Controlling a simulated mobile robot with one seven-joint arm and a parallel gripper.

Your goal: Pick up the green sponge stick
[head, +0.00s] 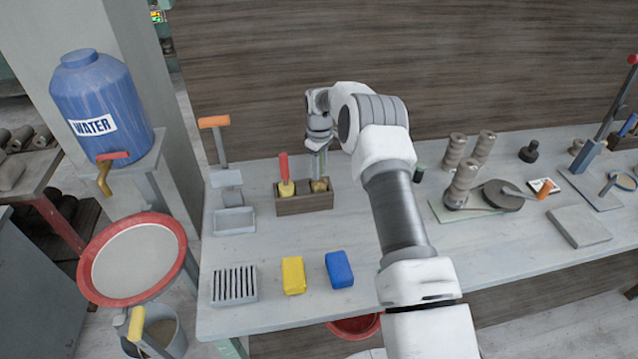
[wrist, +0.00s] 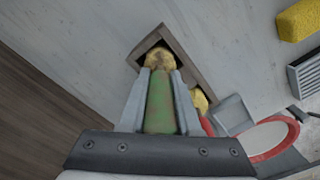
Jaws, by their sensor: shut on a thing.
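The green sponge stick (wrist: 160,103) has a green handle and a yellow sponge head, and it is between my fingers in the wrist view. My gripper (wrist: 162,75) is shut on its handle. The sponge head (head: 319,185) sits at the right end of a small brown wooden box (head: 305,204) in the head view, its lower part hidden by the box wall. In the head view my gripper (head: 318,158) is above that end of the box, pointing down, and the green handle is mostly hidden by it.
A red-handled sponge stick (head: 284,172) stands at the left end of the same box. An orange-handled tool on a stand (head: 220,150) is close to its left. A yellow block (head: 293,275) and a blue block (head: 339,269) lie in front, with clear tabletop between.

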